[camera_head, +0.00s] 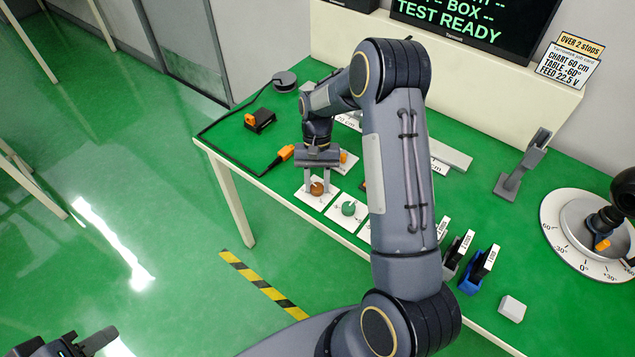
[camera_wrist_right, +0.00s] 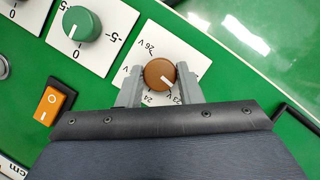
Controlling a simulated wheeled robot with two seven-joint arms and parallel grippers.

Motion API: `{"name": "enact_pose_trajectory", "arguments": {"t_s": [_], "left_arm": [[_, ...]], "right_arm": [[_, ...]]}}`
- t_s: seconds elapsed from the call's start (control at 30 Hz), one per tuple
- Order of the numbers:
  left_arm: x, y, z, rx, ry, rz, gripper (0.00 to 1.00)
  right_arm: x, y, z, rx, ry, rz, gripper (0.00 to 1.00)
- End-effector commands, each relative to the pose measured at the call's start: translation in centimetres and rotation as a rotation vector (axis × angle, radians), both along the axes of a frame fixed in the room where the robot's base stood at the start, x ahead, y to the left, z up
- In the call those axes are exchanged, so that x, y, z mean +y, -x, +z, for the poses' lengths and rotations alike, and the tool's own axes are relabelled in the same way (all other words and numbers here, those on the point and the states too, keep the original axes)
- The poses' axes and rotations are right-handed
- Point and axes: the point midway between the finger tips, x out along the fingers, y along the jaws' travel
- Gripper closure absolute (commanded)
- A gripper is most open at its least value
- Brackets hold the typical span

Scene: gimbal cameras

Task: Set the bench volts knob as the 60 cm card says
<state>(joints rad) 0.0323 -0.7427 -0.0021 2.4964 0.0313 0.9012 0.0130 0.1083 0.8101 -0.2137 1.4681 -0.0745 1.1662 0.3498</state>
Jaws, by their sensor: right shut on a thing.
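The brown volts knob (camera_wrist_right: 155,72) sits on a white plate (camera_wrist_right: 186,62) marked 26 V, 24 and 23 V. Its white pointer line points to the lower right, toward the 23 V side. My right gripper (camera_wrist_right: 160,88) is shut on this knob, one finger on each side. In the head view my right gripper (camera_head: 317,182) reaches down to the knob (camera_head: 317,188) at the bench's near edge. The card (camera_head: 566,67) at the back right reads CHART 60 cm, TABLE -60°, FEED 22.5 V. My left gripper (camera_head: 88,344) is partly cut off at the bottom left.
A green knob (camera_wrist_right: 82,24) and an orange switch (camera_wrist_right: 52,104) are beside the volts plate. A screen (camera_head: 475,22) reads TEST READY. A round degree dial (camera_head: 560,235), a grey stand (camera_head: 520,165) and a white block (camera_head: 512,308) stand on the right. My right arm hides the bench's middle.

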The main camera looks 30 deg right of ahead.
Motion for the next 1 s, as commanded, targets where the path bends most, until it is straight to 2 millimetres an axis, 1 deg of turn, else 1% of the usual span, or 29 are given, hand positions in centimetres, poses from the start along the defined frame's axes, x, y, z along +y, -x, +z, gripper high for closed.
{"name": "enact_pose_trajectory", "arguments": {"t_s": [0.1, 0.33, 0.87, 0.9, 1.0], "left_arm": [[0.0, 0.0, -0.17, 0.0, 0.0, 0.0, 0.64], [0.0, 0.0, -0.28, 0.0, 0.0, 0.0, 0.64], [0.0, -0.01, -0.3, 0.0, 0.0, 0.0, 0.64], [0.0, -0.01, -0.3, 0.0, 0.0, 0.0, 0.64], [0.0, -0.01, -0.3, 0.0, 0.0, 0.0, 0.64]], "right_arm": [[0.02, -0.07, -0.01, -0.002, 0.001, 0.06, 0.91], [0.05, -0.11, 0.02, -0.003, 0.001, 0.131, 0.91], [0.06, -0.11, 0.05, -0.003, 0.001, 0.148, 0.91], [0.05, -0.11, 0.05, -0.003, 0.001, 0.148, 0.63], [0.06, -0.1, 0.03, -0.002, 0.0, 0.148, 0.5]]}}
